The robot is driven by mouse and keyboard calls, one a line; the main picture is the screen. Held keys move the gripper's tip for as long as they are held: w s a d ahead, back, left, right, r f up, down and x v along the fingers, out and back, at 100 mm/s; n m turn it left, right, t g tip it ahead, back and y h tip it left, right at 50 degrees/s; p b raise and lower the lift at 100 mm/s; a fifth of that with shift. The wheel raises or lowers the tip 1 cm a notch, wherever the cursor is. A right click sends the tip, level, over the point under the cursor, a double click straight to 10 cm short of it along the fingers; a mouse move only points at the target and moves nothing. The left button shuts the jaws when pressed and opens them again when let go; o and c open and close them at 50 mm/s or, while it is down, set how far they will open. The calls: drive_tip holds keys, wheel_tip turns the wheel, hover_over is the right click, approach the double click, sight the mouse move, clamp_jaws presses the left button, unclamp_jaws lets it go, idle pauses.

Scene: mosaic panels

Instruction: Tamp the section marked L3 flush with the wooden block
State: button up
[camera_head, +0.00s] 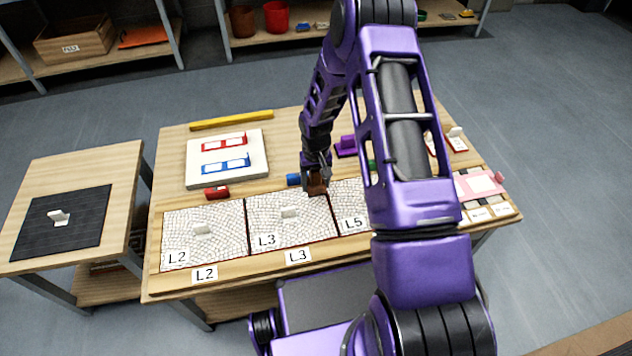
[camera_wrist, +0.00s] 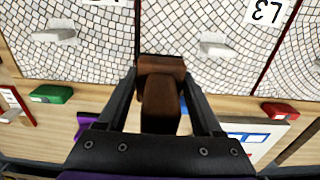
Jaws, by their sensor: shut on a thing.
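The section marked L3 (camera_head: 265,222) is a pale mosaic panel in the middle of the row on the table. A small white raised piece (camera_head: 289,212) stands near its centre; it also shows in the wrist view (camera_wrist: 216,44). My gripper (camera_head: 318,174) is shut on the dark brown wooden block (camera_wrist: 161,95). The block is at the far right corner of L3, by the dark seam with the L5 section (camera_head: 350,200). Whether the block touches the surface I cannot tell. Its upper part lies between my fingers (camera_wrist: 160,105).
The L2 section (camera_head: 185,250) adjoins L3 on the left and has a white piece too. Behind the panels are a red block (camera_head: 217,193), a blue block (camera_head: 293,180) and a white board (camera_head: 195,175). A side table (camera_head: 125,160) stands left. My arm hides the panels at right.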

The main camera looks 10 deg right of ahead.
sight(316, 203)
drive_tip(key=shift+f+b, duration=1.6)
drive_tip(key=shift+f, duration=1.4)
drive_tip(key=shift+s+f+b, duration=0.1)
drive_tip(key=shift+f+b, duration=0.3)
drive_tip(key=shift+f, duration=0.4)
drive_tip(key=shift+r, duration=0.1)
drive_tip(key=shift+r+p, duration=2)
drive_tip(key=shift+r, duration=1.5)
